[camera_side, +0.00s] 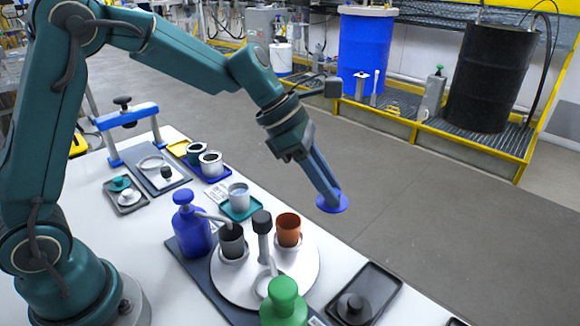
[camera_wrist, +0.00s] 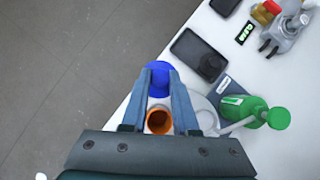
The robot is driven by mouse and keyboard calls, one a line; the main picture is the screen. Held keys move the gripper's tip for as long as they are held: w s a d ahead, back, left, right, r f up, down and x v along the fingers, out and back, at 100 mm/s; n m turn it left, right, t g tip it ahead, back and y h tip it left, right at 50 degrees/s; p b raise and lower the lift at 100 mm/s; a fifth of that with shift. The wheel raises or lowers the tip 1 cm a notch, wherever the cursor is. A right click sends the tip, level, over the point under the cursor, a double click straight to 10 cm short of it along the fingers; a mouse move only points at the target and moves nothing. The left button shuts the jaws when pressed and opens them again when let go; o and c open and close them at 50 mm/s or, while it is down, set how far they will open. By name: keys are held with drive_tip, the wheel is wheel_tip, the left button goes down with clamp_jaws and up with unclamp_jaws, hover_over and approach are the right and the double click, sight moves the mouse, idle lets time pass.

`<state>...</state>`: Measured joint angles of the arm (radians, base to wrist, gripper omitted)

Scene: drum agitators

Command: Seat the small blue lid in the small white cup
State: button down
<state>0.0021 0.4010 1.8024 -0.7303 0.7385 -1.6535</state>
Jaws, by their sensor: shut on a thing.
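My gripper (camera_side: 325,190) is shut on a round blue lid (camera_side: 333,204) and holds it in the air beyond the table's right edge in the side view. In the wrist view the blue lid (camera_wrist: 160,83) shows between the fingertips of my gripper (camera_wrist: 160,72). A small white or pale grey cup (camera_side: 239,194) stands upright on a teal tray (camera_side: 228,211), left of the lid. I do not make out this cup in the wrist view.
A round white turntable (camera_side: 305,262) carries a dark grey cup (camera_side: 231,240) and an orange-brown cup (camera_side: 288,229), with a post (camera_side: 262,222) between them. A blue pump bottle (camera_side: 190,228) and a green bottle (camera_side: 284,301) stand beside it. A black tray (camera_side: 380,283) lies right. A blue tray (camera_side: 218,176) holds more cups.

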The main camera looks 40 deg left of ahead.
drive_tip(key=shift+s+r+m, duration=0.2)
drive_tip(key=shift+s+m, duration=0.25)
drive_tip(key=shift+m, duration=0.05)
drive_tip(key=s+a+n, duration=0.1)
drive_tip(key=s+a, duration=0.1)
drive_tip(key=a, duration=0.8)
drive_tip(key=s+a, duration=0.2)
drive_tip(key=a, duration=0.8)
drive_tip(key=shift+w+a+f, duration=0.1)
drive_tip(key=shift+f, duration=1.25)
drive_tip(key=shift+w+a+f, duration=0.1)
drive_tip(key=shift+f, duration=1.25)
drive_tip(key=shift+f, duration=0.25)
drive_tip(key=c, duration=0.6)
unclamp_jaws()
drive_tip(key=o, duration=0.3)
